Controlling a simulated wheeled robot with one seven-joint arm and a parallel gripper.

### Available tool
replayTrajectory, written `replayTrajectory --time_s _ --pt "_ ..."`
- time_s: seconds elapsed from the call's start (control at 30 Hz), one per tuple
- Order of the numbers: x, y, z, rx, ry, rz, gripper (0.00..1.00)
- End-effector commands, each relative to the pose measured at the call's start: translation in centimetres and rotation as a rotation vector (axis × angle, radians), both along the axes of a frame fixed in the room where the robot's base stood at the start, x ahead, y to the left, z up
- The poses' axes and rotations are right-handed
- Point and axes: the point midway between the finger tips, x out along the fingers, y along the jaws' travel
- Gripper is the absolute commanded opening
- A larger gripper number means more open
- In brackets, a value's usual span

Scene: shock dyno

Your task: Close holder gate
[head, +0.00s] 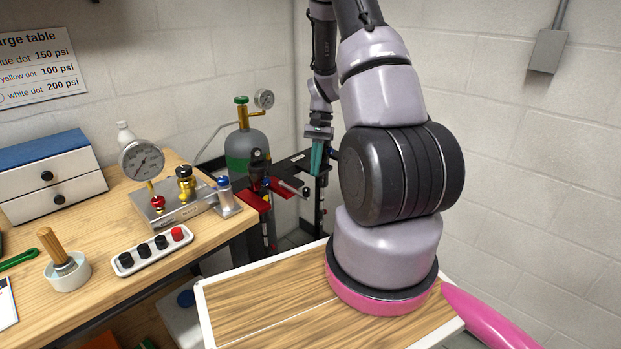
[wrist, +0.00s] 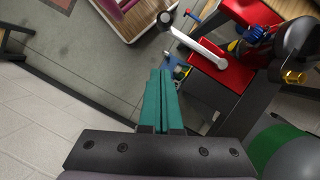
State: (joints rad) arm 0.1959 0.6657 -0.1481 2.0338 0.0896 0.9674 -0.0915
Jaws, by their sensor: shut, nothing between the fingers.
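The holder shows as red blocks on a dark stand; one red block (wrist: 214,76) is in the wrist view, and a red part (head: 280,187) shows in the head view. What looks like its gate is a pale bar (wrist: 200,46) with a round black knob at its end, sticking out past the red block. The bar also shows in the head view (head: 290,188). My gripper (head: 316,172) has teal fingers, pressed together and empty, pointing down beside the holder. In the wrist view its fingertips (wrist: 160,73) are near the bar, with a visible gap to the knob.
A dark frame (head: 318,205) stands behind and below the holder. A green-banded gas cylinder (head: 246,150) stands close by. The wooden bench (head: 95,285) on the left carries a gauge block (head: 178,207) and a tray of knobs (head: 152,250). Open floor (wrist: 75,60) shows left of the fingers.

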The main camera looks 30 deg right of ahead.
Motion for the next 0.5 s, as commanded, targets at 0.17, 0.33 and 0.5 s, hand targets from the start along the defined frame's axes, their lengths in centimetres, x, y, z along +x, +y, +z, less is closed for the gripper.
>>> replayTrajectory --time_s 0.17,0.33,0.5 --pt "-1.6 1.7 -1.3 0.001 -0.001 0.003 0.00" --pt "-2.9 2.9 -1.3 0.001 -0.001 0.003 0.00" --pt "-3.2 3.2 -1.3 0.000 -0.002 0.001 0.00"
